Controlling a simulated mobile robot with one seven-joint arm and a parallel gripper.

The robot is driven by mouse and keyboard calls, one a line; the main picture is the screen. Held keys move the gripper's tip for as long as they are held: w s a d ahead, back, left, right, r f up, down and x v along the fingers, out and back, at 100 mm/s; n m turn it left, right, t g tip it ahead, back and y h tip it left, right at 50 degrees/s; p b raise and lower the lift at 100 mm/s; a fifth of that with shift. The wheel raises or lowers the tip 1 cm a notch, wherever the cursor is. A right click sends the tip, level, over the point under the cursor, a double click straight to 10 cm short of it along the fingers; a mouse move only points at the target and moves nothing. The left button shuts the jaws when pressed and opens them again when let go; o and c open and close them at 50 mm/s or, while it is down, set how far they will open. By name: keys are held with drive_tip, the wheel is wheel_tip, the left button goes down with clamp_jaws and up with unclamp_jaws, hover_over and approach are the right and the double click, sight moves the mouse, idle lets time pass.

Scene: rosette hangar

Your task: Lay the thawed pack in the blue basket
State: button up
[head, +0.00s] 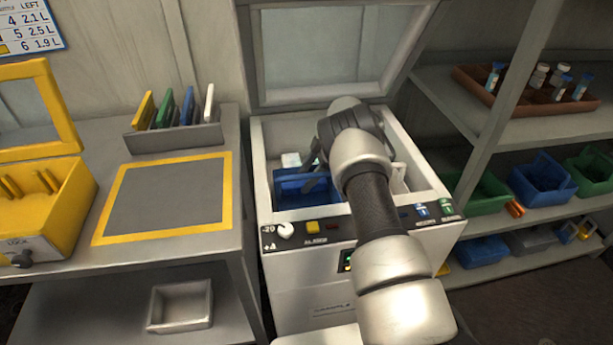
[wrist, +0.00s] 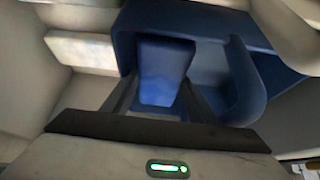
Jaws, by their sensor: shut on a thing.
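The blue basket (head: 290,190) sits inside the open white chest, towards its front left. It also shows in the wrist view (wrist: 250,80), with its curved wall to the right. My gripper (head: 312,172) reaches down into the chest at the basket. In the wrist view my gripper (wrist: 160,95) has its two dark fingers on either side of a plain blue block (wrist: 165,72), which looks like the pack. The block lies over or within the basket's outline; I cannot tell whether it touches the basket floor. My arm hides the right part of the basket in the head view.
A white block (head: 291,160) lies in the chest behind the basket; it shows in the wrist view (wrist: 82,52). The chest's lid (head: 330,50) stands raised. Left is a bench with a yellow-bordered mat (head: 170,195) and a rack (head: 175,138). Shelves with bins (head: 545,180) stand right.

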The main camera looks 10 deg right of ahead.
drive_tip(key=o, duration=1)
drive_tip(key=shift+r, duration=0.1)
drive_tip(key=shift+r+p, duration=0.3)
drive_tip(key=shift+r, duration=0.1)
drive_tip(key=p+v, duration=0.1)
drive_tip(key=v, duration=1.1)
drive_tip(key=shift+r+p, duration=0.15)
drive_tip(key=shift+p, duration=0.2)
